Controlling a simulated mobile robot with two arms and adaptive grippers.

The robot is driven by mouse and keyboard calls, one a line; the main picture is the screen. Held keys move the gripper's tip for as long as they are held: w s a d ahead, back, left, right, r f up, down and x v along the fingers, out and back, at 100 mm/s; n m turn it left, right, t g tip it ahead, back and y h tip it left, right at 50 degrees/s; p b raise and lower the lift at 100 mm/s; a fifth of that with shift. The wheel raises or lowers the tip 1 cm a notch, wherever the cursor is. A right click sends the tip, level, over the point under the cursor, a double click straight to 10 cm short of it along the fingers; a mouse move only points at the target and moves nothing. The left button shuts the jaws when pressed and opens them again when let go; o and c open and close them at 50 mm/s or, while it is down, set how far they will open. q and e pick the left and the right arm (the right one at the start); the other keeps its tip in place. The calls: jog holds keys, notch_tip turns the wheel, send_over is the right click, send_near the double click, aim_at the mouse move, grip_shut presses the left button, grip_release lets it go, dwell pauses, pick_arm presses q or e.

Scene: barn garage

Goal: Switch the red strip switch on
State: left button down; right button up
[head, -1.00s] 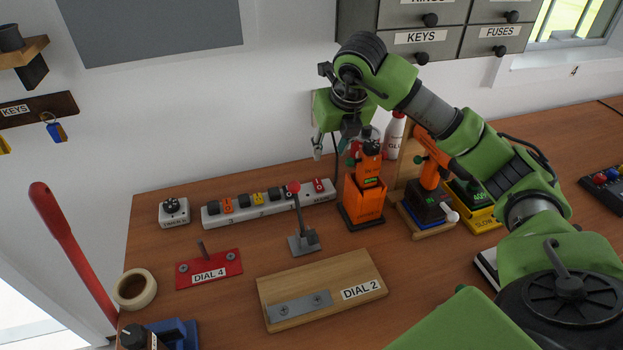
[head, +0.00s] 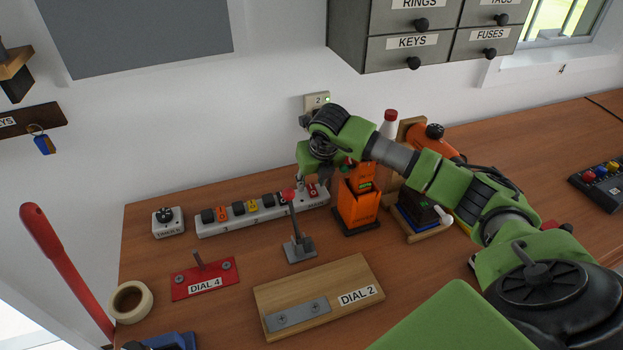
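A white power strip (head: 240,226) lies along the back of the workbench, with several dark plugs and yellow and orange parts along it. The red strip switch (head: 313,191) is at its right end. I cannot read its on or off position. My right gripper (head: 301,184) points down just above the strip's right end, close to the red switch. Its fingers are small and partly hidden, so I cannot tell whether they touch the switch or are open. My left gripper is not in view.
A red-knobbed lever (head: 297,235) stands in front of the strip, near my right gripper. An orange charger (head: 356,205) is just to the right. The DIAL 2 board (head: 345,272) and red DIAL 4 plate (head: 222,272) lie nearer. A wall outlet (head: 317,101) is behind.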

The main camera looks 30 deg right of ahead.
jog(key=shift+w+f, duration=0.2)
jog(key=shift+f, duration=0.4)
grip_shut()
